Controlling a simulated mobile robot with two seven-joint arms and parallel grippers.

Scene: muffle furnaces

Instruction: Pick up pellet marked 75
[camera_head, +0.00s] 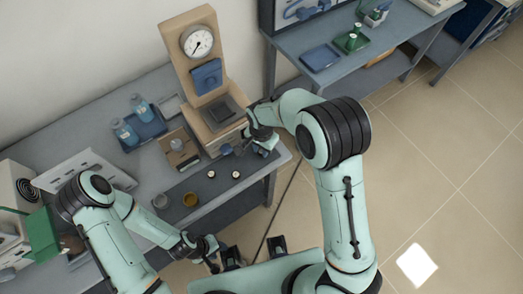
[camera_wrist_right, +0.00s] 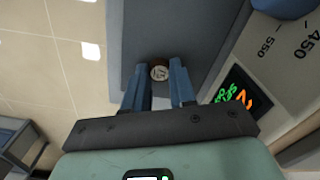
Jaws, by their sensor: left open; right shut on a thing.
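In the head view my right gripper (camera_head: 264,150) is at the bench's right end, in front of the wooden press, and hides the held pellet. My left gripper (camera_head: 212,264) is open and empty off the bench's front edge.
The wooden press with a gauge (camera_head: 198,41) stands behind the right gripper. A blue tray (camera_head: 145,127) with bottles is further back. A panel with a lit display (camera_wrist_right: 236,95) is close beside the right gripper.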

